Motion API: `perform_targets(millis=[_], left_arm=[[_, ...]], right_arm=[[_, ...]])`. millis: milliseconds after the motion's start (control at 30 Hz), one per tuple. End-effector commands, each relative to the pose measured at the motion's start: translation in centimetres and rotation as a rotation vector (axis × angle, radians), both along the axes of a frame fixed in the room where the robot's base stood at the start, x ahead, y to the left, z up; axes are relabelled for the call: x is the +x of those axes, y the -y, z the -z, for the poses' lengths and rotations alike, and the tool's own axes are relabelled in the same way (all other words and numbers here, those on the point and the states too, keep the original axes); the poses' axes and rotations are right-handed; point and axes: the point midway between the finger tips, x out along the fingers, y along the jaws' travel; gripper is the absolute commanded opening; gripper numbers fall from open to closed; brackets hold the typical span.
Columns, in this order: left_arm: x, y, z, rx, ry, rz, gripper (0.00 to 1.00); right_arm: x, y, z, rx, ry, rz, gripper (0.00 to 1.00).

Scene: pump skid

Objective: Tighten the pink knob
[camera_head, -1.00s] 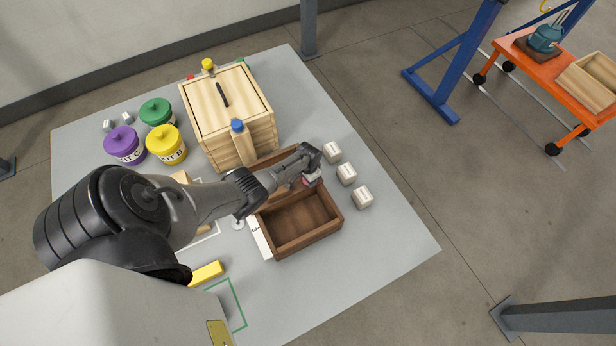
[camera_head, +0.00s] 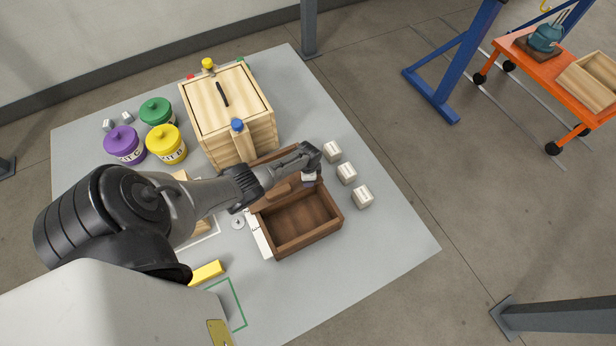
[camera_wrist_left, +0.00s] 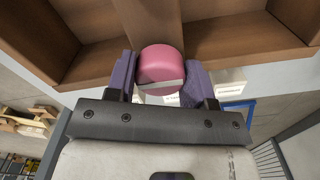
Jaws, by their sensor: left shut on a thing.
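The round pink knob (camera_wrist_left: 161,62) shows large in the left wrist view, against the brown wooden box (camera_head: 291,247). In the head view I cannot make it out behind my gripper. My left gripper (camera_head: 309,182) is at the upper right side of the box. Its two purple fingers, also in the left wrist view (camera_wrist_left: 160,82), are shut on the knob from either side. A pale strip crosses the knob's lower part. My right gripper is in neither view.
A pale wooden crate (camera_head: 262,137) with a blue-topped post (camera_head: 238,125) stands behind the box. Several pale cubes (camera_head: 347,173) lie to its right. Purple (camera_head: 123,148), green (camera_head: 157,112) and yellow (camera_head: 165,147) pots stand at the left. The table's right front is clear.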

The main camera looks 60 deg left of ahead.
Motion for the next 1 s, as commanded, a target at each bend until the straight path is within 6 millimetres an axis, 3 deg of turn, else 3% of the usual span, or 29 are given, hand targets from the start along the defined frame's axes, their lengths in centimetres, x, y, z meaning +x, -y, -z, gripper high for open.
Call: perform_targets(millis=[433, 467, 700, 1000], left_arm=[[-0.01, 0.03, 0.03, 0.000, 0.000, 0.009, 0.25], [-0.01, 0.03, 0.03, 0.000, 0.000, 0.009, 0.50], [-0.01, 0.02, 0.02, 0.000, 0.000, 0.008, 0.73], [0.00, -0.01, -0.35, 0.001, 0.000, 0.008, 0.74]], right_arm=[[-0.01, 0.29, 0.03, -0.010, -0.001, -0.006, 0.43], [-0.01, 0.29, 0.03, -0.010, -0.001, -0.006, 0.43], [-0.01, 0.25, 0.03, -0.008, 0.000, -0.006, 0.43], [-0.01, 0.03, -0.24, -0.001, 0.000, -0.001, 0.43]])
